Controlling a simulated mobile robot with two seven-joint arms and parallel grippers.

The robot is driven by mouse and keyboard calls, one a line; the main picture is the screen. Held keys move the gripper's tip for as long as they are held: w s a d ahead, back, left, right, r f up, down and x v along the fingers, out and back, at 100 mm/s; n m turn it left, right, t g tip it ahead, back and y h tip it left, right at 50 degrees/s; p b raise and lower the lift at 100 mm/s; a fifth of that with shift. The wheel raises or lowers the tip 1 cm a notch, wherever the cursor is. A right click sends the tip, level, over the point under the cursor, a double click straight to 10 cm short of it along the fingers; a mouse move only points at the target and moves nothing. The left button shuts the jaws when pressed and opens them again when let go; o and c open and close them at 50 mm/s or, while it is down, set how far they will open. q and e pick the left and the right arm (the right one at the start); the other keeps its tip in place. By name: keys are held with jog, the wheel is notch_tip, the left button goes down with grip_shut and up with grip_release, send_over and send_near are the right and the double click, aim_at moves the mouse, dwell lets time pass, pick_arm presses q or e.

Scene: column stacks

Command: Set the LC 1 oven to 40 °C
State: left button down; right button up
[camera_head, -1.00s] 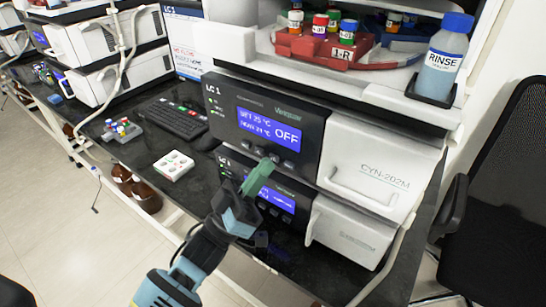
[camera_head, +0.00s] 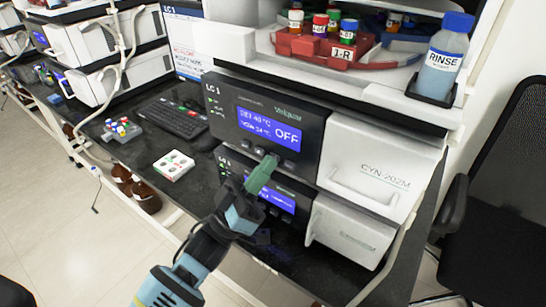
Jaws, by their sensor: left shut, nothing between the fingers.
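The LC 1 oven (camera_head: 228,90) is the upper dark-fronted unit of the stack. Its blue display (camera_head: 269,127) appears to read SET 40 °C, with a smaller room or oven line near 24 °C, and OFF in large letters. A row of round buttons (camera_head: 288,163) lies under the display. My left gripper (camera_head: 268,163) is shut and empty, its greenish fingertips at the button row, covering part of it. I cannot tell whether the tip touches a button. My right gripper is not in view.
A second dark unit with a blue display (camera_head: 282,201) sits below. A red vial rack (camera_head: 318,50) and a RINSE bottle (camera_head: 446,57) stand on top. A keyboard (camera_head: 174,118) and a white box (camera_head: 174,165) lie left. A black chair (camera_head: 505,190) stands right.

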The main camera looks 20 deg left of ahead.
pick_arm(q)
jog(key=shift+s, duration=0.1)
dwell(0.3)
jog(key=shift+s+a+p, duration=0.3)
jog(key=shift+s, duration=0.35)
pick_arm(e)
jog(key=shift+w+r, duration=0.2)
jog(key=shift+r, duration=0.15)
pick_arm(q)
jog(key=shift+s, duration=0.1)
jog(key=s, duration=0.1)
jog(key=s+a+p, duration=0.1)
jog(key=s, duration=0.2)
jog(key=shift+s+a, duration=0.25)
jog(key=shift+a, duration=0.1)
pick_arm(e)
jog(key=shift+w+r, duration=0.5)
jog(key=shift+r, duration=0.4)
pick_arm(q)
jog(key=shift+y, duration=0.3)
